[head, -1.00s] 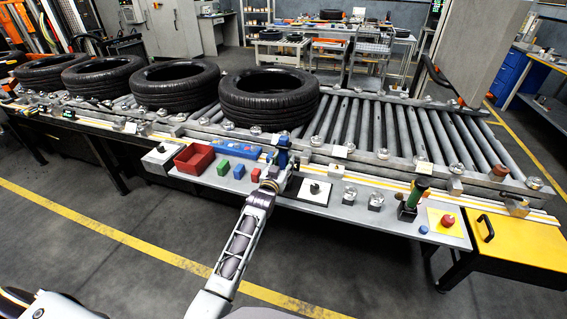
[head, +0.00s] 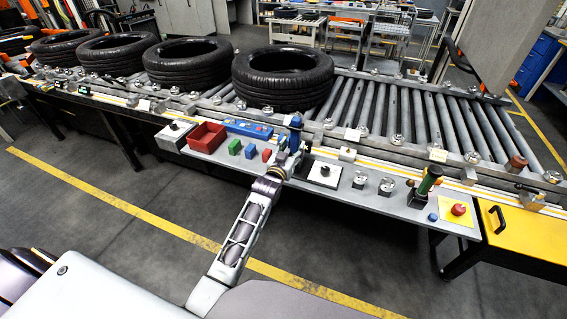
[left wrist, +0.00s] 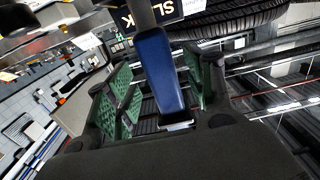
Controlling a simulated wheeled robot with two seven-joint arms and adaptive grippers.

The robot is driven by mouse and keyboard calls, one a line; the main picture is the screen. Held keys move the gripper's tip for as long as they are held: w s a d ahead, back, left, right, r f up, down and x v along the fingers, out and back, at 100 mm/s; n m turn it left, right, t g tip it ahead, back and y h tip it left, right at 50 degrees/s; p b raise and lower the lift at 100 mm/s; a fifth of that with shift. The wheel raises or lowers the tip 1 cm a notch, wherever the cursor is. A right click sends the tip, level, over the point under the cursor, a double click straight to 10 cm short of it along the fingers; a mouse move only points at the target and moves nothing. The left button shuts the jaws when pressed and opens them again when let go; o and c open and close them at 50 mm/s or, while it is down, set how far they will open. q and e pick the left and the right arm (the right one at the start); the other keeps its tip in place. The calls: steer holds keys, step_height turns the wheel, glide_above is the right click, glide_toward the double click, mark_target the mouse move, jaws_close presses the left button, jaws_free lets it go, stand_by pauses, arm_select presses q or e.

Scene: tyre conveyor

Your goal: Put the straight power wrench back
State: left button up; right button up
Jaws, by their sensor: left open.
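A blue upright tool, which looks like the straight power wrench (head: 295,137), stands at the bench's front, near the middle of the head view. In the left wrist view its blue body (left wrist: 160,75) rises between two green finger pads. My left gripper (head: 289,160) is at this tool, low on its body. The fingers (left wrist: 160,100) are apart, one on each side of the blue body, and do not look closed on it. The tool's lower end is hidden by the gripper. My right gripper is not in view.
A white plate (head: 325,174) lies right. A green-handled tool (head: 428,182) stands near a red button (head: 459,209). Tyres (head: 283,77) rest on rollers behind.

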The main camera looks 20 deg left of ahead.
arm_select(q)
steer(key=shift+s, duration=1.55)
glide_toward(294, 145)
steer(key=shift+s, duration=0.3)
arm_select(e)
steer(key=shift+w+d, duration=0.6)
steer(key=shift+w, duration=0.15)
